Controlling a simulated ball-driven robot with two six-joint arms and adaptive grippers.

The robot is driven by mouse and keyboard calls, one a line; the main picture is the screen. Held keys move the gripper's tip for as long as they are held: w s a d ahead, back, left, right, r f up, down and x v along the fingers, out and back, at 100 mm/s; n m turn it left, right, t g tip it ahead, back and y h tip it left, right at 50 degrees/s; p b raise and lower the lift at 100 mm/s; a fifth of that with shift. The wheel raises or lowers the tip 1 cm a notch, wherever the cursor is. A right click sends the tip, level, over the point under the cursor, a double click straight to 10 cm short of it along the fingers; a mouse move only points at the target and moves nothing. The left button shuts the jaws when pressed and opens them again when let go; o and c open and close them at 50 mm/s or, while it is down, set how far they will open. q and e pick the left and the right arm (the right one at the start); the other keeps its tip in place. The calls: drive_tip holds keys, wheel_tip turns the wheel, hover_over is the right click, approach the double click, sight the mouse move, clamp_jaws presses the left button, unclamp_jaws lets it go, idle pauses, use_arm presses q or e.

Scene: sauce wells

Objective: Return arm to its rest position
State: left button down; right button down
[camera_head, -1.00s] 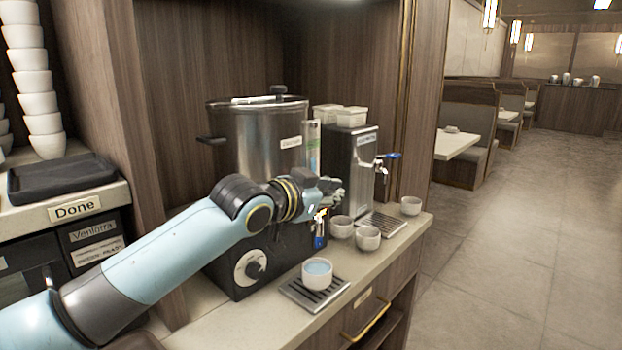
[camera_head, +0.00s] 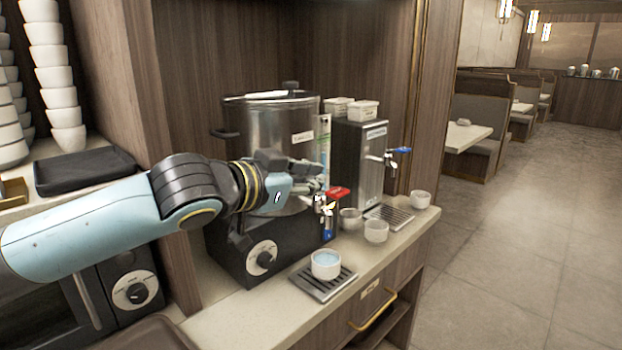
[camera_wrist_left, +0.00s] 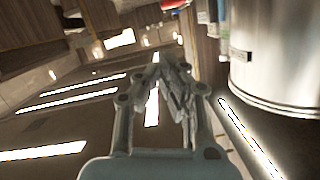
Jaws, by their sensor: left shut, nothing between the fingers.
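My left arm reaches in from the left in the head view. Its gripper (camera_head: 312,174) is in front of the steel urn (camera_head: 285,130), just above the tap with the red handle (camera_head: 337,193). The left gripper (camera_wrist_left: 172,75) also shows in the left wrist view, its fingers together and empty, with the urn's shiny side (camera_wrist_left: 275,60) to the right. I cannot tell whether the gripper touches the urn. My right gripper is not in view.
A cup of pale liquid (camera_head: 326,264) stands on the drip tray (camera_head: 322,288) below the urn. Several empty cups (camera_head: 376,231) stand near the second dispenser (camera_head: 362,165). Stacked bowls (camera_head: 60,98) and a black tray (camera_head: 90,171) are at left. The floor at right is clear.

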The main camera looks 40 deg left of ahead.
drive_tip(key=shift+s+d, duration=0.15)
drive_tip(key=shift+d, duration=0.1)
